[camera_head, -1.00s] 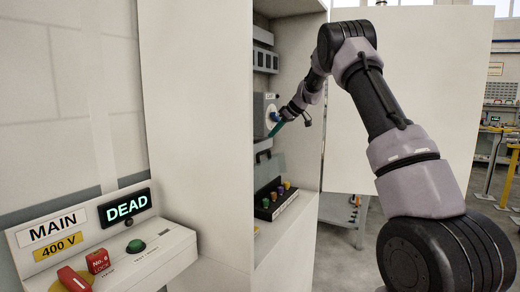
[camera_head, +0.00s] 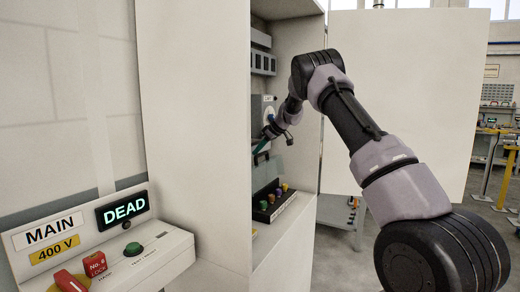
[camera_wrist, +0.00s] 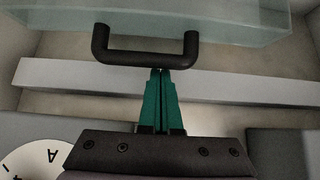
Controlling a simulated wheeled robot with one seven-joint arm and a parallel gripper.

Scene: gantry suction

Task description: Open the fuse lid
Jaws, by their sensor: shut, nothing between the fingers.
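The fuse lid (camera_head: 267,176) is a translucent greenish panel inside the open cabinet, above a row of coloured fuses (camera_head: 279,194). In the wrist view the lid (camera_wrist: 220,20) fills the top, with a black U-shaped handle (camera_wrist: 145,55) on its edge. My gripper (camera_head: 256,150) is close to the handle in the head view. In the wrist view my gripper's teal fingers (camera_wrist: 160,71) are shut and empty, with their tips at the lower edge of the handle bar, right of its middle. I cannot tell whether they touch it.
The cabinet's side wall (camera_head: 195,120) stands close on the left, and its open door (camera_head: 410,90) is on the right behind my arm. A white panel (camera_head: 110,245) at lower left carries a "DEAD" display, a red lock and a green button. A round dial (camera_wrist: 35,162) shows at the wrist view's lower left.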

